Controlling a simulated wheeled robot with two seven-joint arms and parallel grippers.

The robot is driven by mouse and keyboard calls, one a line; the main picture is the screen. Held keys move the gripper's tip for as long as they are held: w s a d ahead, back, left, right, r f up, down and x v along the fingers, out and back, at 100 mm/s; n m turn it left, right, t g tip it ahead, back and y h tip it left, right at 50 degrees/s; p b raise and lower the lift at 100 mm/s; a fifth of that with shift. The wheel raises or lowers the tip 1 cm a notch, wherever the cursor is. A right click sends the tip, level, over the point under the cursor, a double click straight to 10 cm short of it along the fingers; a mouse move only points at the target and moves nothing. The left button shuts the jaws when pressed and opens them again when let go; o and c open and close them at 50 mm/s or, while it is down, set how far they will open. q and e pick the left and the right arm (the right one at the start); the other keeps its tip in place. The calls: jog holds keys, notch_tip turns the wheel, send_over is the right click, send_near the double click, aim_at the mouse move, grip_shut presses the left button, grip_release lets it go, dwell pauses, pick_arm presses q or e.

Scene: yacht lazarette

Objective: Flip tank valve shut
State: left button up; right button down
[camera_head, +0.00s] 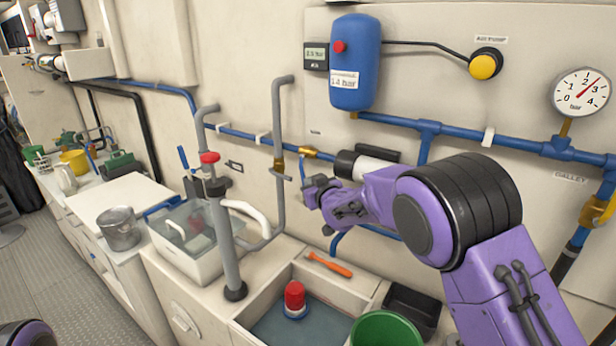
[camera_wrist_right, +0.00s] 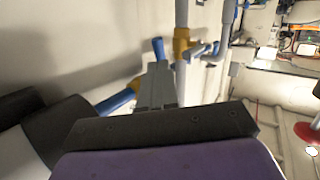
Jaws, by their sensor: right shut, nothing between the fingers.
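A brass valve (camera_head: 308,152) sits on the blue wall pipe near the grey riser, with a small label above it. A narrow blue lever (camera_head: 302,171) hangs down beside it. My right gripper (camera_head: 310,192) is just below the lever, its fingers mostly hidden by the purple wrist. A blue piece (camera_wrist_right: 158,49) shows right at the tips; contact cannot be told. My left gripper is out of view.
Another brass valve (camera_head: 597,211) is on the right pipe by a galley label. A blue tank (camera_head: 355,62) and a pressure gauge (camera_head: 581,92) are on the wall. Below are an open bin (camera_head: 337,301) with a red-capped item, an orange tool (camera_head: 329,264) and a green bucket (camera_head: 386,329).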

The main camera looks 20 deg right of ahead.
jog(key=shift+w+a+f, duration=0.1)
jog(key=shift+w+f, duration=0.1)
jog(key=shift+w, duration=0.75)
jog(key=t+b, duration=0.1)
jog(key=b, duration=0.2)
jog(key=w+a+f+m+t+b, duration=0.1)
jog(key=b, duration=0.2)
jog(key=shift+m+t+b, duration=0.3)
